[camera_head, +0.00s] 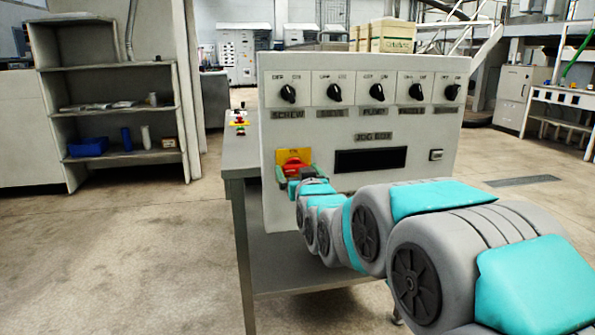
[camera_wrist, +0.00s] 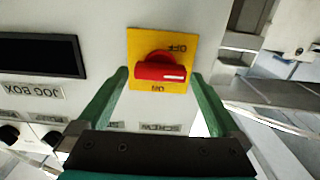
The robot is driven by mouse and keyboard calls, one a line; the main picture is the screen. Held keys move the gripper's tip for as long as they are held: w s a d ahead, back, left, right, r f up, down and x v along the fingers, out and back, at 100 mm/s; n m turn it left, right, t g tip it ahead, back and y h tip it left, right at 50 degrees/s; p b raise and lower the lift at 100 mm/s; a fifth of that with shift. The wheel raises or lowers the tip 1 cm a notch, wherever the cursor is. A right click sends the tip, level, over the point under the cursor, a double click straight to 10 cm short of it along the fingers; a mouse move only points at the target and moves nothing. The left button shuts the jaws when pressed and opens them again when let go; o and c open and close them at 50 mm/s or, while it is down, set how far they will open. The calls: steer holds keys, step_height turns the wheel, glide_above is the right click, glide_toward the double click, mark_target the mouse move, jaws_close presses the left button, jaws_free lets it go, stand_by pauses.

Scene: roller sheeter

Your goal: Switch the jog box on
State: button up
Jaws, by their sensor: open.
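The jog box (camera_head: 355,203) is a light grey panel on a table, labelled JOG BOX. At its lower left is a yellow plate (camera_head: 304,154) with a red rotary knob (camera_head: 293,163), partly hidden by my gripper (camera_head: 295,173). In the wrist view, which is upside down, the red knob (camera_wrist: 160,68) lies crosswise on the yellow plate (camera_wrist: 178,43), between OFF and ON. Its white mark points right there. My gripper (camera_wrist: 160,75) is open, its green fingers on either side of the knob. I cannot tell whether they touch it.
Several black selector knobs (camera_head: 376,91) line the panel's top. A dark display (camera_head: 370,160) and small switch (camera_head: 436,155) sit right of the red knob. The table (camera_head: 236,170) edge is at left. A shelf (camera_head: 110,110) stands farther left, with clear floor between.

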steer(key=shift+c, duration=0.2)
steer(key=c, duration=1.2)
